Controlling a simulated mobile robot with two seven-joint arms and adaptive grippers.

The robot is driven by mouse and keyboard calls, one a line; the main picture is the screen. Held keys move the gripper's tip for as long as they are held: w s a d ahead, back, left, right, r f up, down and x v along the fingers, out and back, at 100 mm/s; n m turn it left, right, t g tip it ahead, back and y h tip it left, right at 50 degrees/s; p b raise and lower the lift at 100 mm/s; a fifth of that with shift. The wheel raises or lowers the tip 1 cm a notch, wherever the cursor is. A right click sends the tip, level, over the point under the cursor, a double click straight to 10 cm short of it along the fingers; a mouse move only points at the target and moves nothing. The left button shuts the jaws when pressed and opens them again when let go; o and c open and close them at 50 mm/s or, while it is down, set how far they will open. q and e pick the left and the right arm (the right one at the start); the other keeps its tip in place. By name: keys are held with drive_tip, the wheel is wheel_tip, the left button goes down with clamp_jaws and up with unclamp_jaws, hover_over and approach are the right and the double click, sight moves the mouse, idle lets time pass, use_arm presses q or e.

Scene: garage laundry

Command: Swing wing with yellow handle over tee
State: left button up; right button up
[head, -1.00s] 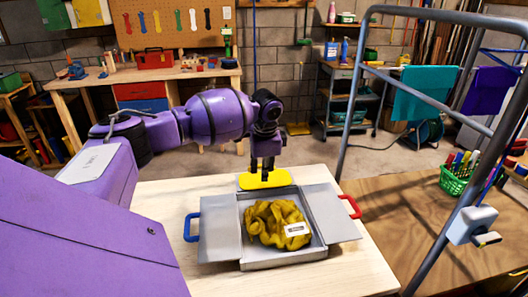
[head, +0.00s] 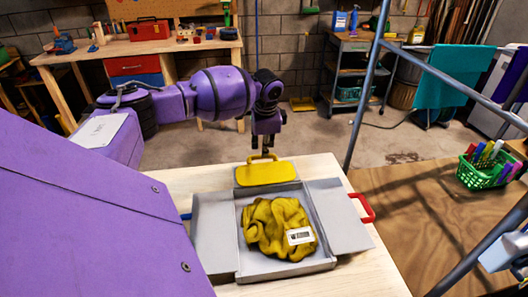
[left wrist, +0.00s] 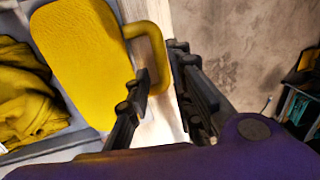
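The yellow wing (head: 265,173), with its yellow handle (head: 262,156), lies folded out at the far side of a grey folding board (head: 290,268). The tee (head: 278,228), a crumpled mustard cloth with a small white tag, lies on the board's middle. It shows partly at the left of the left wrist view (left wrist: 25,95). My left gripper (head: 266,143) is at the handle. In the left wrist view its fingers (left wrist: 160,75) are apart, with the handle (left wrist: 160,55) between them; contact is unclear. My right gripper is out of view.
Side wings lie open: one at left with a blue handle (head: 186,216), partly hidden by my body, one at right with a red handle (head: 366,208). A metal rack frame (head: 366,95) stands at right. A green basket (head: 484,172) holds pegs.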

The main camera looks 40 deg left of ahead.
use_arm(q)
drive_tip(key=f, duration=0.3)
drive_tip(key=shift+w+a+f, duration=0.1)
drive_tip(key=shift+w+a, duration=0.2)
drive_tip(key=shift+c, duration=0.5)
clamp_jaws()
